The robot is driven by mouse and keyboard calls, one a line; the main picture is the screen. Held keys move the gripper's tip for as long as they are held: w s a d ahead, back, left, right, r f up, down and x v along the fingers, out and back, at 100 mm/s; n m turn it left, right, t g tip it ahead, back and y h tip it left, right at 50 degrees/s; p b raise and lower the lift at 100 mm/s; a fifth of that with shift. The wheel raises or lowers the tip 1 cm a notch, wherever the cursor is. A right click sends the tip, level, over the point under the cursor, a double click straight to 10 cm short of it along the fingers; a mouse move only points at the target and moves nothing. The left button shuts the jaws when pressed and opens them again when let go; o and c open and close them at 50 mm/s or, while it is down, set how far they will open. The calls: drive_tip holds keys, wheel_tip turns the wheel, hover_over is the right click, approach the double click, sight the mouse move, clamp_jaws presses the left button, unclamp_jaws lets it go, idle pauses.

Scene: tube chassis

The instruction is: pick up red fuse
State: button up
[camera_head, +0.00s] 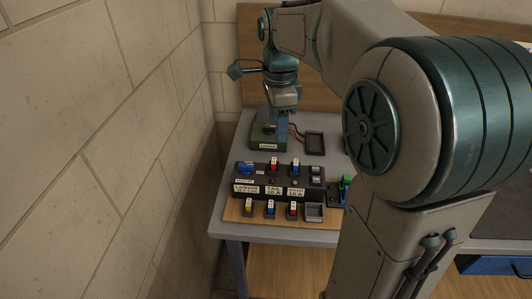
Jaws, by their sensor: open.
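Two red fuses show on the bench. One red fuse (293,209) stands at the right of the front row, beside a blue fuse (270,209) and a yellow fuse (249,207). The other red fuse (274,164) stands upright in the black fuse panel (243,172), above a label that seems to read TAIL 10 A. A blue fuse (295,164) is to its right. My gripper (283,106) is open, behind the panel and above a dark green box. Its fingertips are small and hard to make out, and I see nothing held.
The dark green box (268,135) stands behind the panel, with red wires and a black tray (315,144) to its right. A small grey bin (314,212) and a green part (346,182) are right of the fuses. A brick wall (90,130) rises at left. My arm hides the bench's right side.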

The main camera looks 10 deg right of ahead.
drive_tip(key=w+m, duration=0.3)
hover_over(274, 165)
drive_tip(key=w, duration=0.1)
drive_tip(key=shift+g, duration=0.3)
wheel_tip(274, 165, down, 10)
drive_tip(key=shift+w+r, duration=0.1)
drive_tip(key=shift+r, duration=0.15)
drive_tip(key=f, duration=0.5)
drive_tip(key=shift+w+p, duration=0.2)
drive_tip(key=shift+p, duration=0.1)
drive_tip(key=c, duration=1)
